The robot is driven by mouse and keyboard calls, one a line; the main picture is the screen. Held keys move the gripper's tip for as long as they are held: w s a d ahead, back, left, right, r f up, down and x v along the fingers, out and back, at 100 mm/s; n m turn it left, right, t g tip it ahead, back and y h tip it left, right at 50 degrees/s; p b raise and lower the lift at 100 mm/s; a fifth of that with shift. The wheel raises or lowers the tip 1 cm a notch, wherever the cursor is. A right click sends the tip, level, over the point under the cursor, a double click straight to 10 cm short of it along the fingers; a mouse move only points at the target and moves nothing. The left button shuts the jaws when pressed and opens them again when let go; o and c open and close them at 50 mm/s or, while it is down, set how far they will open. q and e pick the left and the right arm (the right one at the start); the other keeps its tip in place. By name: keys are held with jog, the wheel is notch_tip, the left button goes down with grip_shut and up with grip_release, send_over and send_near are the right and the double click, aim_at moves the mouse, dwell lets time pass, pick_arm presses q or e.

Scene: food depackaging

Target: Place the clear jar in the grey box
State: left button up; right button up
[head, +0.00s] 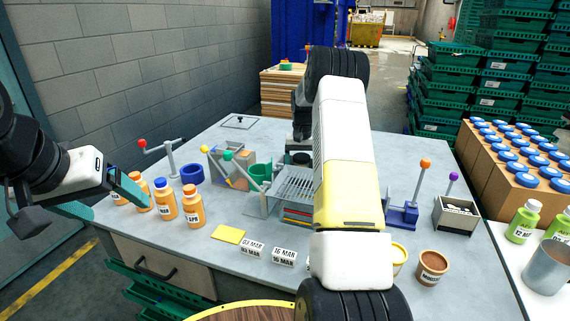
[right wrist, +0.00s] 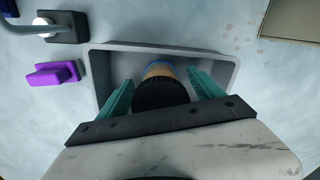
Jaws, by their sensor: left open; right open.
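In the right wrist view a grey box (right wrist: 135,48) with a raised rim lies below my right gripper (right wrist: 160,78). The gripper's two teal fingers are apart, over the box. Between them is a jar-like item (right wrist: 160,95) with a dark ridged side and a tan and blue end. It appears within the box outline; whether it rests on the floor, and whether it is clear, I cannot tell. In the head view my right arm hides the right fingers and most of this spot. My left gripper (head: 118,205) is open and empty near the table's left edge.
Orange bottles (head: 192,207) stand just right of my left gripper. A wire rack (head: 294,185) and a green cup (head: 260,173) are mid-table. A blue lever stand (head: 402,216) and a small bin (head: 457,214) are at right. A purple block (right wrist: 52,75) lies left of the grey box.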

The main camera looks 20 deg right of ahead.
notch_tip(320, 180, up, 12)
jog(key=shift+f, duration=0.1)
jog(key=shift+a+r, duration=0.1)
jog(key=shift+r, duration=0.3)
jog(key=s+a+r+n+t+y, duration=0.1)
jog(key=s+a+r+t, duration=0.1)
jog(key=s+a+r, duration=0.5)
jog(key=s+a+r+n+t, duration=0.1)
jog(key=s+a+r, duration=0.3)
jog(key=s+r, duration=0.45)
jog(key=s+a+f+n+t, duration=0.1)
jog(key=s+a, duration=0.3)
jog(key=s, duration=0.6)
jog(key=s+a+f+n+t+y, duration=0.1)
jog(key=s+a+f, duration=0.3)
jog(key=s, duration=0.6)
jog(key=shift+s+f+t, duration=0.2)
jog(key=shift+s+t, duration=0.2)
jog(key=shift+t, duration=0.2)
